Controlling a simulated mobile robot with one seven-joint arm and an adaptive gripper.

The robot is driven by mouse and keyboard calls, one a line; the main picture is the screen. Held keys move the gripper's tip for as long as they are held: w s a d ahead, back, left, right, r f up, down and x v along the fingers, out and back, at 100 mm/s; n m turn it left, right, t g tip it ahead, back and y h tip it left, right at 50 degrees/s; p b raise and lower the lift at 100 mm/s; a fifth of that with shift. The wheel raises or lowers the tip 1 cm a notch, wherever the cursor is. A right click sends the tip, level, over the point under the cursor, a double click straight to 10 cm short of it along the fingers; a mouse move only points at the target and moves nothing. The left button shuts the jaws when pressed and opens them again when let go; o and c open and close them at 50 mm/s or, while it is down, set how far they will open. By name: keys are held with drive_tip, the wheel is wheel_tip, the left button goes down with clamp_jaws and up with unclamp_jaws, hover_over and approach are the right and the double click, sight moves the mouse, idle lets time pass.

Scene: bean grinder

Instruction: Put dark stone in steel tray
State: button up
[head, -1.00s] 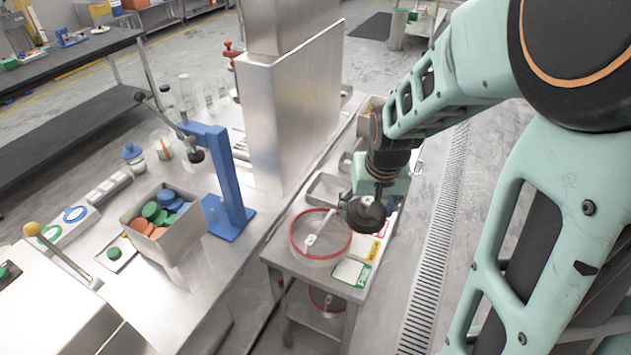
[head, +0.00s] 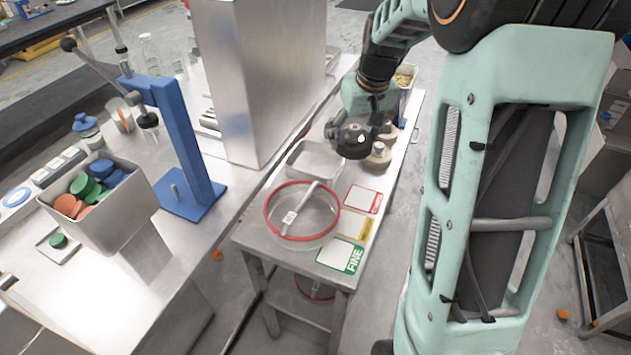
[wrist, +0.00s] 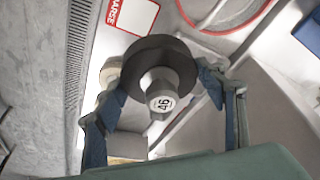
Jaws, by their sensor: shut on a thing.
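The dark stone (head: 352,146) is a thick dark disc. In the wrist view (wrist: 148,55) it shows a metal knob marked with a number, with blue fingers on both sides. My gripper (head: 360,128) is shut on it and holds it up over the small side table. The steel tray (head: 314,162) is a shallow, empty-looking metal pan on that table, behind the red-rimmed sieve. The stone appears just right of the tray in the head view. The stone's exact height above the table is hard to tell.
A pale stone with a knob (head: 379,158) stands close to the right of the held stone. The red-rimmed sieve (head: 268,212) and coloured cards (head: 362,199) lie in front of the tray. A tall steel column (head: 262,80) rises at left.

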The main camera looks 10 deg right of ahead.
sight(365, 132)
drive_tip(key=shift+n, duration=0.3)
drive_tip(key=w+d+f+b, duration=0.2)
drive_tip(key=d+f+b, duration=0.1)
drive_tip(key=shift+w+b, duration=0.4)
drive_tip(key=w+a+f+b, duration=0.1)
drive_tip(key=w+a+f, duration=0.7)
drive_tip(key=a+f, duration=0.1)
drive_tip(key=shift+w, duration=0.35)
drive_tip(key=shift+w+a+f, duration=0.3)
drive_tip(key=shift+a+f, duration=0.15)
drive_tip(key=shift+f, duration=0.15)
drive_tip(key=shift+s+x, duration=0.2)
drive_tip(key=shift+x, duration=0.6)
drive_tip(key=shift+s+x, duration=0.15)
drive_tip(key=shift+x, duration=0.6)
drive_tip(key=shift+f, duration=0.15)
drive_tip(key=shift+f+b, duration=0.1)
drive_tip(key=shift+b, duration=0.25)
drive_tip(key=o, duration=1.7)
drive_tip(key=shift+s, duration=0.1)
